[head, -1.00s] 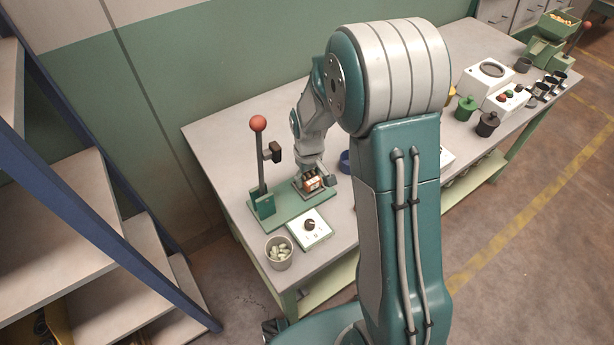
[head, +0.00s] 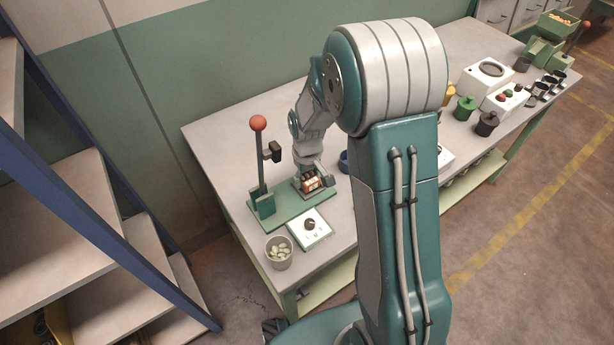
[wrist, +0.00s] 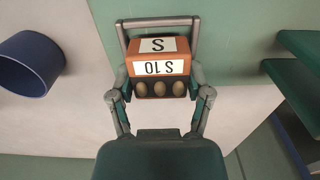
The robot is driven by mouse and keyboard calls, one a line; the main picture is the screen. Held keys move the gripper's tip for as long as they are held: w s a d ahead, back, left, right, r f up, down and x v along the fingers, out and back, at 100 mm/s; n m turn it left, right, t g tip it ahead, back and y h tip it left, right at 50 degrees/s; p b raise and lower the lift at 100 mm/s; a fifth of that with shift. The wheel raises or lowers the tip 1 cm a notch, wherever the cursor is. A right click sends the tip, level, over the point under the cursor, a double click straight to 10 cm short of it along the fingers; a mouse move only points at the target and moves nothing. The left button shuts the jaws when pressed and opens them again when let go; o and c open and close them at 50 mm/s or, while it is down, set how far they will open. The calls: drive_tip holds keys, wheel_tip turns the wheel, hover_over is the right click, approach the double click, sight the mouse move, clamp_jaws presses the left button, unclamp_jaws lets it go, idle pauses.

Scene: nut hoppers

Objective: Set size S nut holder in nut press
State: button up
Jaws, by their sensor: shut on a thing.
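The size S nut holder (head: 311,184) is an orange-brown block with white labels. In the wrist view the holder (wrist: 152,50) shows the labels "S" and "S 10" and three round nuts in its face. My gripper (wrist: 160,97) is shut on it, one finger at each side. In the head view my gripper (head: 309,168) is over the right end of the nut press (head: 286,208), which has a green base and an upright lever with a red ball. The holder is at the base's right end; I cannot tell whether it rests there.
A white box with a black knob (head: 309,226) stands in front of the press. A cup of pale nuts (head: 279,251) is at the table's near corner. A blue cup (wrist: 30,63) is beside the holder. Lidded pots and a white machine (head: 487,70) stand farther right.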

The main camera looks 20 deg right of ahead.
drive_tip(key=shift+f, duration=0.5)
idle(0.5)
drive_tip(key=o, duration=1.2)
drive_tip(key=shift+r, duration=0.15)
drive_tip(key=shift+r, duration=3.4)
drive_tip(key=shift+r, duration=0.1)
drive_tip(key=s+r+m+t, duration=0.25)
drive_tip(key=s+r, duration=0.55)
drive_tip(key=r, duration=0.5)
drive_tip(key=s+r+t, duration=0.1)
drive_tip(key=s+r, duration=0.1)
drive_tip(key=s, duration=0.2)
drive_tip(key=s+r+t, duration=0.1)
drive_tip(key=s+r, duration=0.1)
drive_tip(key=s, duration=0.3)
drive_tip(key=s+r+m+t, duration=0.1)
drive_tip(key=s+r, duration=0.1)
drive_tip(key=s, duration=0.2)
drive_tip(key=shift+s, duration=0.15)
